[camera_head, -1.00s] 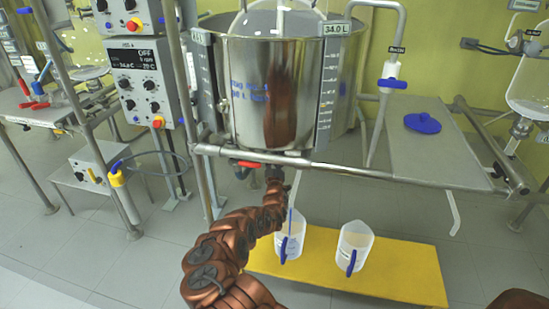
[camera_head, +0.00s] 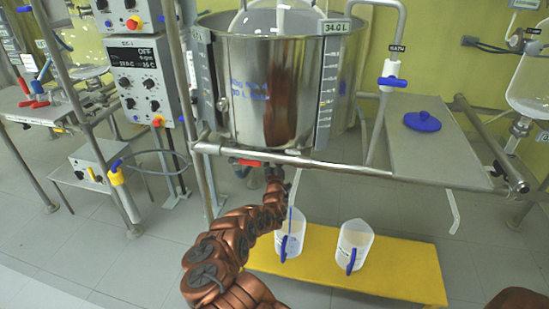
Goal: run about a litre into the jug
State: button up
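A steel vessel (camera_head: 255,100) marked 34.0 L hangs in the frame. Under it is a drain outlet with a red part (camera_head: 249,162). My brown arm reaches up from the bottom to this outlet. My gripper (camera_head: 273,171) is small in the view and close below the vessel, beside the red part; its fingers are not clear. A thin pale spout tube (camera_head: 296,186) slants down from the outlet to a jug (camera_head: 289,235) with a blue handle on the yellow bench (camera_head: 395,267). Blue shows along the tube's lower end. A second jug (camera_head: 355,245) with a blue handle stands to its right.
A steel rail (camera_head: 400,175) crosses in front of the vessel. A shelf (camera_head: 435,150) at right carries a blue lid (camera_head: 422,121). A control box (camera_head: 143,80) stands at left, and a blue-handled valve (camera_head: 392,82) is on the right pipe. The yellow bench is clear at right.

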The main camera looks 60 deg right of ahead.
jog(key=v, duration=1.1)
jog(key=shift+s+a, duration=0.3)
jog(key=shift+a+f, duration=0.1)
jog(key=shift+f, duration=0.05)
dwell(0.4)
